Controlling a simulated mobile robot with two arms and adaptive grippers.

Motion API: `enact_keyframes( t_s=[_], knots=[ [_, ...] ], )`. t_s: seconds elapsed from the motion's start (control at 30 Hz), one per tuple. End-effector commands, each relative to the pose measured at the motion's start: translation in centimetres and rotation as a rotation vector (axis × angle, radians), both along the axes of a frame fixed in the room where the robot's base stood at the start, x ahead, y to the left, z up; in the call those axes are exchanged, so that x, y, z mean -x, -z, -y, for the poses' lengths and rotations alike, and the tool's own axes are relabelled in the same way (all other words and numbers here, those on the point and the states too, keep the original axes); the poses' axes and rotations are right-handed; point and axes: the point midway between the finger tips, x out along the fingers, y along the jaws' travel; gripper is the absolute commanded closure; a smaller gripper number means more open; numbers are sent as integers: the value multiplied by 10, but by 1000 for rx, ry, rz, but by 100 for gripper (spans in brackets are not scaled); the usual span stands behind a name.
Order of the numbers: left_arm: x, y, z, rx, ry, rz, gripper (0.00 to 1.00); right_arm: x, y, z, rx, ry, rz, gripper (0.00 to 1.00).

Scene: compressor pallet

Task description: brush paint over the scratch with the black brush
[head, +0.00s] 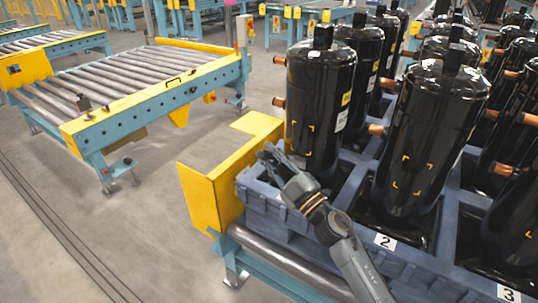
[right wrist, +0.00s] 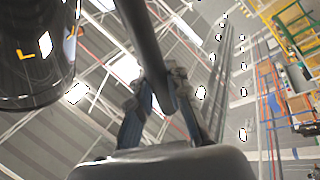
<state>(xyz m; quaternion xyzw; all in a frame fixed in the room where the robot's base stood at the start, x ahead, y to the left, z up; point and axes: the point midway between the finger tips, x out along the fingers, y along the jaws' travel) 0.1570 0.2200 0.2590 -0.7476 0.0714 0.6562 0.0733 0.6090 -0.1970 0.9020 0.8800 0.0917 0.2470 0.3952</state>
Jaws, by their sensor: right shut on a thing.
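My right gripper (head: 277,163) is at the front left of the pallet, just left of the nearest left black compressor (head: 320,90). In the right wrist view my right gripper (right wrist: 158,98) is shut on a dark rod, the black brush (right wrist: 140,32), which runs up out of the picture. Its bristles are not in view. Yellow corner marks (head: 309,126) frame a patch on this compressor. A similar marked patch shows on the compressor (head: 425,130) to its right. I cannot make out a scratch inside either frame. My left gripper is not in view.
The compressors stand in a blue-grey pallet (head: 450,273) with numbered labels. A yellow guard (head: 205,197) stands close left of my right gripper. Copper stubs (head: 279,102) stick out from the compressors. A roller conveyor (head: 150,80) stands at the left, beyond open floor.

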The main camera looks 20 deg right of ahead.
Motion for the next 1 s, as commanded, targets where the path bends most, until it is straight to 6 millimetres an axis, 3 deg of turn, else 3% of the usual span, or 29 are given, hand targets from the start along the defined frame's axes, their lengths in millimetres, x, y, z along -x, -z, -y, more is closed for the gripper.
enact_keyframes(
  t_s=[0.63, 1.0],
  knots=[
    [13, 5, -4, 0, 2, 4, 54, 31, 0, 27, 4, 7, 0, 100],
    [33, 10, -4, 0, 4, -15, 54, 46, -1, 36, 2, 3, 0, 100]
  ],
)
